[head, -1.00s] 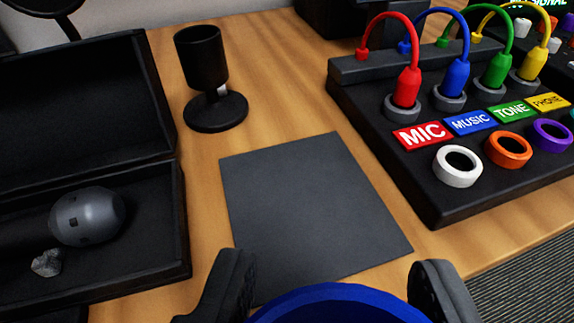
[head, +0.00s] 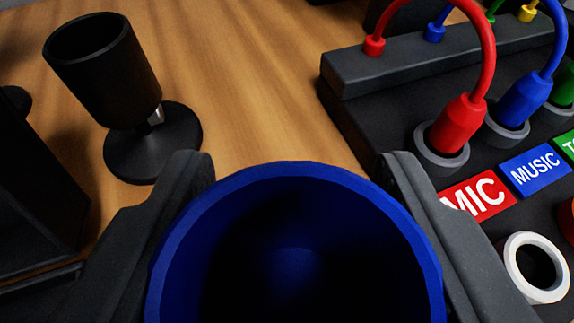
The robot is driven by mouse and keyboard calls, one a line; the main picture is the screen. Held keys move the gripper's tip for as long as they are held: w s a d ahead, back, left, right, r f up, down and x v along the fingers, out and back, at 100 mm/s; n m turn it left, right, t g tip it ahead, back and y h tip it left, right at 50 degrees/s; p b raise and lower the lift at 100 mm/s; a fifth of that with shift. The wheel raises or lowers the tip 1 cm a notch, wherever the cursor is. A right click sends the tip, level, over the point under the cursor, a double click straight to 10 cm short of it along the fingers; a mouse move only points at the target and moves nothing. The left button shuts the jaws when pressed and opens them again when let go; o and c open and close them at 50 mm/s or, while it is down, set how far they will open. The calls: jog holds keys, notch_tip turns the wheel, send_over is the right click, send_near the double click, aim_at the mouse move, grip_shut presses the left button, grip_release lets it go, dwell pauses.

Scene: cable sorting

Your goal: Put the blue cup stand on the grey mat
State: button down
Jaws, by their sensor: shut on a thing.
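The blue cup stand (head: 295,171) is a round blue cup seen from above, with a dark hollow inside. It fills the bottom middle of the head view. My gripper (head: 297,175) is shut on it, one dark finger at each side of its rim. The grey mat is not visible now; the cup and fingers cover the area below. I cannot tell how high the cup stand is or whether it touches anything beneath it.
A black cup stand (head: 110,85) stands on the wooden table (head: 260,90) at the upper left. A black case (head: 30,190) is at the left edge. The black cable panel (head: 350,125) with red and blue plugs is close on the right. Bare wood lies ahead.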

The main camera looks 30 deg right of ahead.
aim_at(295, 247)
jog(key=shift+f+b, duration=0.3)
jog(key=shift+f, duration=1.45)
jog(key=shift+d, duration=0.1)
jog(key=c, duration=0.7)
grip_release()
jog(key=shift+r, duration=0.1)
jog(key=v, duration=1.2)
jog(key=shift+p, duration=0.35)
